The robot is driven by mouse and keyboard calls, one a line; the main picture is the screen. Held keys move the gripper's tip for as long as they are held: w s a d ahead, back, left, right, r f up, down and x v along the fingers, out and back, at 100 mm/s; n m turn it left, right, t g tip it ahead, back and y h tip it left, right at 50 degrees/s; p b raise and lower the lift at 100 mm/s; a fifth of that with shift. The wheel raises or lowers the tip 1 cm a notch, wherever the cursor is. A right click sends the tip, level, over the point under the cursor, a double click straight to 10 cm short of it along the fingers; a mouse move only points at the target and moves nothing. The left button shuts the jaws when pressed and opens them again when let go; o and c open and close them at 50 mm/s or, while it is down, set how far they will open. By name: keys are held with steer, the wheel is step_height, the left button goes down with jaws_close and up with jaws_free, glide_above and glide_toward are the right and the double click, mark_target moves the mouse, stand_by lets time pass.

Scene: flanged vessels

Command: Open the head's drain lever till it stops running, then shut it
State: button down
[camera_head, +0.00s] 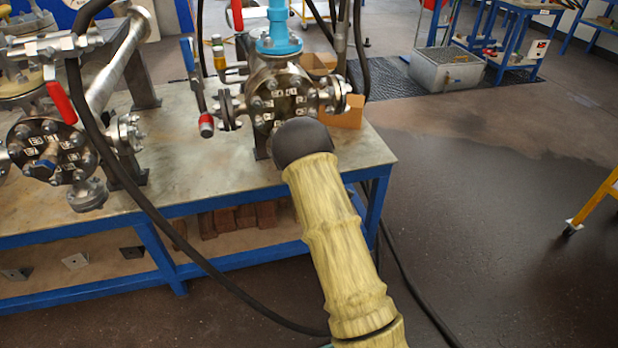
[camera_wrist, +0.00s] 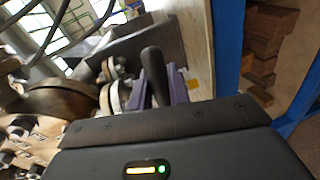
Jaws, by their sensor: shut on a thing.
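The head is a steel flanged vessel (camera_head: 283,95) with a light blue neck (camera_head: 278,32), standing on a bench. My arm in its yellow sleeve reaches up to it, and the dark wrist end covers the vessel's lower front. The gripper's fingers are hidden in the head view. In the wrist view my gripper (camera_wrist: 161,88) has purple fingers shut on a dark rounded lever handle (camera_wrist: 152,66), taken to be the drain lever. The handle stands up between the fingers. The lever's pivot and the drain outlet are hidden, so I cannot tell whether liquid runs.
The bench top (camera_head: 240,160) carries a second flanged assembly (camera_head: 52,150) with a red handle at left. Black hoses drape across the front.

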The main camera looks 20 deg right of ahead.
steer(key=shift+s+r+n, duration=0.1)
steer(key=shift+n, duration=0.4)
steer(key=c, duration=1.7)
jaws_free()
steer(key=o, duration=0.3)
steer(key=shift+a+r, duration=0.1)
steer(key=shift+r, duration=0.05)
steer(key=shift+o, duration=0.2)
steer(key=shift+r, duration=0.1)
